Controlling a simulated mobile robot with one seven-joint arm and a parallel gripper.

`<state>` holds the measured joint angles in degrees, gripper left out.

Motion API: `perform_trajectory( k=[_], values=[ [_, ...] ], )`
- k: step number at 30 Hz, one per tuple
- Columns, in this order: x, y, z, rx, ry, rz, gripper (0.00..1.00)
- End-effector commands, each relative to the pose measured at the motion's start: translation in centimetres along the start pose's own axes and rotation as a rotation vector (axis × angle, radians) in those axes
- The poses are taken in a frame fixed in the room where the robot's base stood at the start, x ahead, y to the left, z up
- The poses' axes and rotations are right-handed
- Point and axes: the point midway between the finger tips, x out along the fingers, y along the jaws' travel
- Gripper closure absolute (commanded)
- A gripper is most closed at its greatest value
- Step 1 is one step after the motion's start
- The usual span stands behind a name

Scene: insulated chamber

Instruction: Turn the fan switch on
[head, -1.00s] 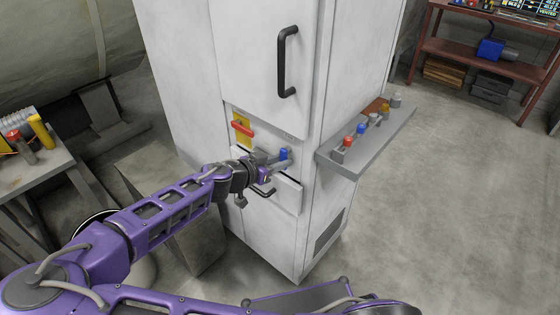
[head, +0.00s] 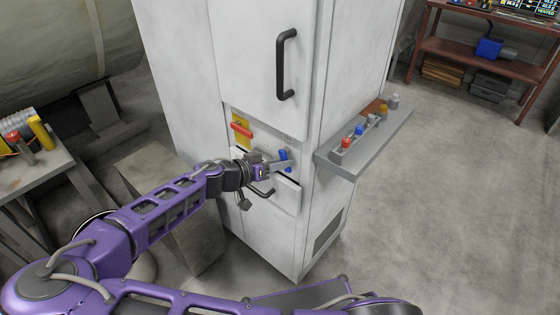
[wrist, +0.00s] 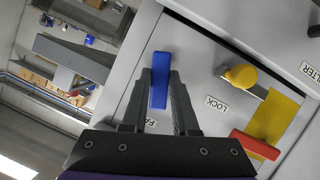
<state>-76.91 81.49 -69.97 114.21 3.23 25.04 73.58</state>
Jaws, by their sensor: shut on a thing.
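The fan switch is a blue lever (head: 286,155) on the white cabinet's front panel, right of the red handle. In the wrist view the blue lever (wrist: 160,80) stands between my fingertips, beside a partly hidden label beginning "FA". My gripper (head: 281,162) reaches the panel from the left. In the wrist view both fingers of my gripper (wrist: 162,85) are closed against the sides of the blue lever.
A red handle (wrist: 255,144) on a yellow plate and a yellow knob (wrist: 242,76) by the "LOCK" label sit beside the switch. A drawer (head: 285,195) with a black handle is below. A side shelf (head: 340,167) holds several small items at right.

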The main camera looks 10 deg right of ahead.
Motion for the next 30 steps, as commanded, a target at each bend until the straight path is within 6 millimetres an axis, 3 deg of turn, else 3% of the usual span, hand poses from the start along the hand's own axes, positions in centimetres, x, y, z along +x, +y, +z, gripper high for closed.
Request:
perform_trajectory(
  k=[30],
  values=[
    [-0.4,1.7,-0.9,-0.874,0.0,0.361,1.0]
  ],
)
